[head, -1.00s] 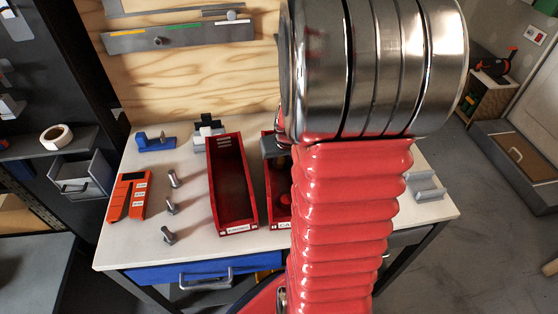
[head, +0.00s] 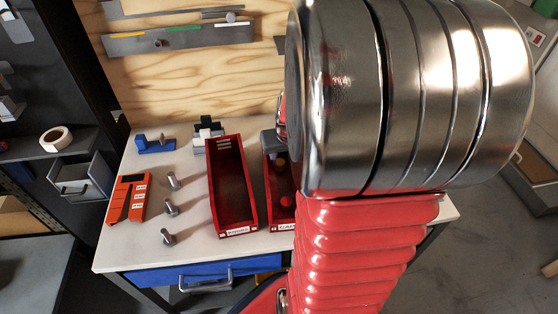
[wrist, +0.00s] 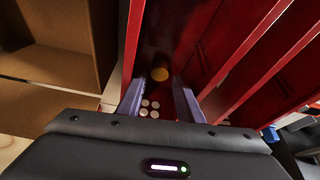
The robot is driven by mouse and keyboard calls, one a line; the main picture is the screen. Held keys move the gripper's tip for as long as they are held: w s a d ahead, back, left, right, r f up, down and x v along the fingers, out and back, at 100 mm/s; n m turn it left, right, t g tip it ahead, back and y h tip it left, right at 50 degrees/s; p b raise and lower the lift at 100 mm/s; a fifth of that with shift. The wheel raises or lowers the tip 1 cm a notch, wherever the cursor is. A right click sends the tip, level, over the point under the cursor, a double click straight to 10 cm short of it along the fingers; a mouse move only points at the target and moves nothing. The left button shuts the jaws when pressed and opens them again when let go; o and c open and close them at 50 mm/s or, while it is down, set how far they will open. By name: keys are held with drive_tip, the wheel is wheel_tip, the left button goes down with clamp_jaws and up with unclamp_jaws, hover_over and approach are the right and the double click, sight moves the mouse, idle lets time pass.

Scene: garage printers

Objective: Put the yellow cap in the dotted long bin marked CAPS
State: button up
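White dots show between the fingers, on the bin's near end. In the head view the long red bin marked CAPS (head: 268,205) stands on the bench, its right part hidden by my arm. My gripper is mostly hidden there, over the bin's far end.
Another long red bin (head: 251,190) stands just left of it, seemingly empty. Several bolts (head: 170,208), an orange holder (head: 127,199) and a blue stand (head: 154,145) are on the left of the white bench. A cardboard box (wrist: 45,65) shows in the wrist view.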

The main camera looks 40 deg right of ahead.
drive_tip(key=v, duration=0.7)
drive_tip(key=shift+s+r, duration=0.15)
drive_tip(key=shift+r, duration=0.2)
drive_tip(key=shift+a, duration=0.1)
drive_tip(key=s+a+r+n, duration=0.2)
drive_tip(key=a, duration=0.6)
drive_tip(key=s+a+r+n+t+y, duration=0.1)
drive_tip(key=s+a+r, duration=0.1)
drive_tip(key=a, duration=0.7)
drive_tip(key=s+a+r+n+y, duration=0.1)
drive_tip(key=a+r, duration=0.3)
drive_tip(key=a, duration=0.4)
drive_tip(key=shift+s+a+n+t, duration=0.3)
drive_tip(key=shift+s+n+t, duration=0.1)
drive_tip(key=shift+n, duration=0.4)
drive_tip(key=shift+a, duration=0.1)
